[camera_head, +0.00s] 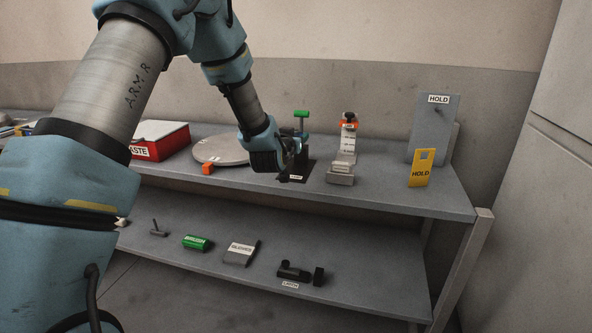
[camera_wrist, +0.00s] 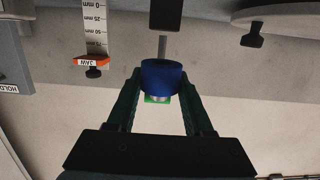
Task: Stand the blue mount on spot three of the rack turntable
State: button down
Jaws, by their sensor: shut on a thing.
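The blue mount (camera_wrist: 163,77) is a short blue cylinder in the wrist view, between the two fingers of my gripper (camera_wrist: 163,82). My gripper is shut on it. A grey rod shows at the mount's far end, in line with a black block; I cannot tell whether they touch. In the head view my gripper (camera_head: 290,152) is beside a black stand (camera_head: 297,169) with a green top, and the mount is hidden there. The rack turntable (camera_head: 220,151) is a grey round disc left of my gripper. Part of a grey disc shows in the wrist view (camera_wrist: 292,17). Its spot marks cannot be read.
A red-and-white bin (camera_head: 160,142) stands left of the disc, and an orange block (camera_head: 207,168) at its front edge. A gauge with an orange slider (camera_head: 349,125) stands right of my gripper. The lower shelf (camera_head: 205,273) holds several parts.

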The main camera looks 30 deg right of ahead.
notch_tip(320, 180, down, 8)
jog(key=shift+f+p, duration=0.1)
jog(key=shift+p, duration=0.75)
jog(key=shift+f, duration=0.3)
jog(key=shift+f+b, duration=0.25)
jog(key=shift+b, duration=0.05)
jog(key=shift+c, duration=1.4)
grip_release()
jog(key=shift+r+p, duration=0.15)
jog(key=shift+p, duration=0.25)
